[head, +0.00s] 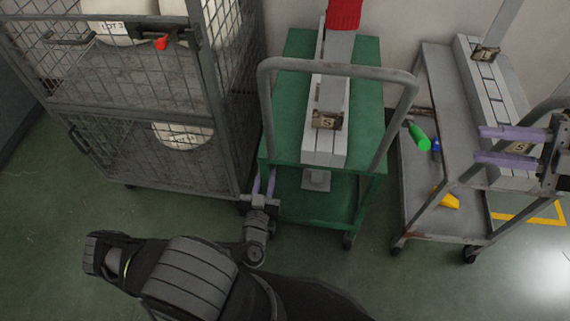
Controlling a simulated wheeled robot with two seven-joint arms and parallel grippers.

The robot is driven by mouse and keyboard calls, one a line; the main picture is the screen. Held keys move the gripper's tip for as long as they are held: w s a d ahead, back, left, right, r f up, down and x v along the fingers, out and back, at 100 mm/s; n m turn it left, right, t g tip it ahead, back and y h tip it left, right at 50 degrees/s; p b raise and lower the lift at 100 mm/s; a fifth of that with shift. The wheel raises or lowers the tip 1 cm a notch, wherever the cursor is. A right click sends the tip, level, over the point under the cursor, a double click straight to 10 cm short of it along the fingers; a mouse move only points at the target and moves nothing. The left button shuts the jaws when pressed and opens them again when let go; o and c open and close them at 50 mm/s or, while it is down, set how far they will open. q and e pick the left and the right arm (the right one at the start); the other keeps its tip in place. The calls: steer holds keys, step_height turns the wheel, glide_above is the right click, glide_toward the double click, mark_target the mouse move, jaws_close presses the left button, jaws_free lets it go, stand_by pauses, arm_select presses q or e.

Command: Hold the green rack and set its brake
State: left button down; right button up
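The green rack (371,107) stands in the middle of the head view, with a grey push handle (340,70) at its near end. On its top is a grey board form with an "S" tag (327,121), and a red sock at the far end.
A grey rack (418,183) stands close on the right, with a green bottle (419,137), a blue item (436,145) and a yellow wedge (446,201). A mesh cage (128,112) with a red latch piece (161,43) stands at left.

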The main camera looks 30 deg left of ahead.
steer(key=c, duration=0.5)
steer(key=shift+f, duration=0.2)
jaws_close()
steer(key=w+f+m+y, duration=0.1)
steer(key=m+y, duration=0.2)
steer(key=m, duration=0.4)
steer(key=f+m+y, duration=0.1)
steer(key=m+y, duration=0.1)
steer(key=m, duration=0.5)
steer(key=w+m+y, duration=0.1)
steer(key=m+y, duration=0.2)
steer(key=m, duration=0.4)
steer(key=shift+w+f+t+y, duration=0.3)
steer(key=shift+f+t, duration=0.1)
